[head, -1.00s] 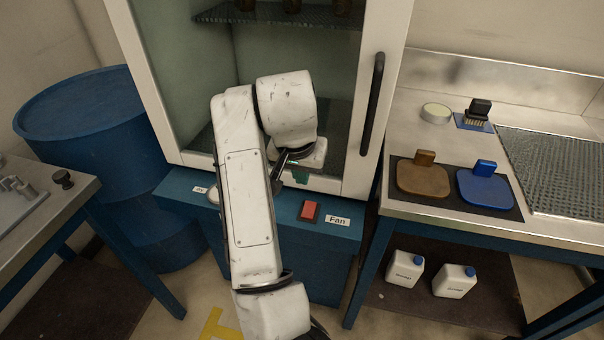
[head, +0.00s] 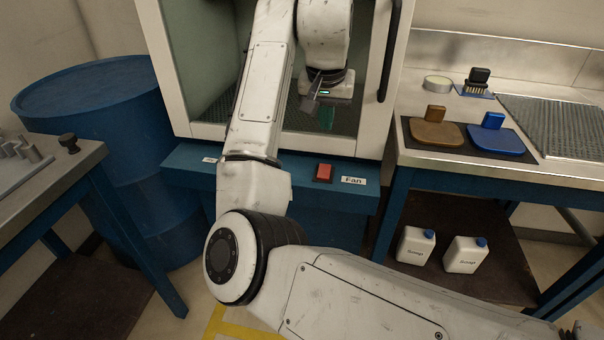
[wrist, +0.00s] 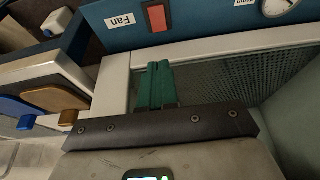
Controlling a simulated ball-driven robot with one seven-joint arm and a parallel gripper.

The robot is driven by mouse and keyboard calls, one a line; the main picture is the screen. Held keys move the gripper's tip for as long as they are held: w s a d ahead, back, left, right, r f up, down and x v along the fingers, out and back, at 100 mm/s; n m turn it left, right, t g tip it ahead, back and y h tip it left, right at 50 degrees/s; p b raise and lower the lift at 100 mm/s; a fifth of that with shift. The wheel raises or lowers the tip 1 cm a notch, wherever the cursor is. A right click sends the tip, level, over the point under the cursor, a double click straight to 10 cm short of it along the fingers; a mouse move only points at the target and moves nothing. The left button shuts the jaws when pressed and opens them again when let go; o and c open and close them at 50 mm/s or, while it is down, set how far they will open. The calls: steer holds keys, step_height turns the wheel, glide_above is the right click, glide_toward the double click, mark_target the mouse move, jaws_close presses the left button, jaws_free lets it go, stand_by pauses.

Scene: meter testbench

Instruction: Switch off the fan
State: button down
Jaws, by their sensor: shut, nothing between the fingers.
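A red rocker switch (head: 323,172) sits on the blue front panel (head: 190,170) below the cabinet, just left of the label "Fan" (head: 353,181). In the wrist view the red switch (wrist: 157,17) is near the top, beside the upside-down "Fan" label (wrist: 120,21). My gripper (head: 326,118) has green fingers and hangs above and behind the switch, in front of the cabinet opening. In the wrist view its green fingers (wrist: 156,84) are together and empty, apart from the switch. The fan itself cannot be made out.
The white-framed cabinet (head: 368,100) has a dark vertical handle (head: 389,50) on its right. A steel bench (head: 550,170) with brown and blue paddles stands right. A blue drum (head: 95,125) and another bench (head: 60,165) stand left. A dial (wrist: 280,6) shows near the switch.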

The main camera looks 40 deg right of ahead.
stand_by(0.3)
steer(key=b, duration=0.3)
glide_toward(325, 170)
steer(key=d+f, duration=0.1)
steer(key=w+f, duration=0.1)
steer(key=f, duration=0.1)
steer(key=w+d+f, duration=0.1)
steer(key=shift+w+d+f, duration=0.1)
steer(key=shift+d+f, duration=0.2)
steer(key=shift+f, duration=0.05)
steer(key=shift+d+f, duration=0.1)
steer(key=shift+f, duration=0.55)
steer(key=shift+p, duration=0.4)
steer(key=shift+w+f, duration=0.1)
steer(key=shift+f, duration=0.05)
steer(key=shift+s+a+p, duration=0.5)
steer(key=shift+a+p, duration=0.1)
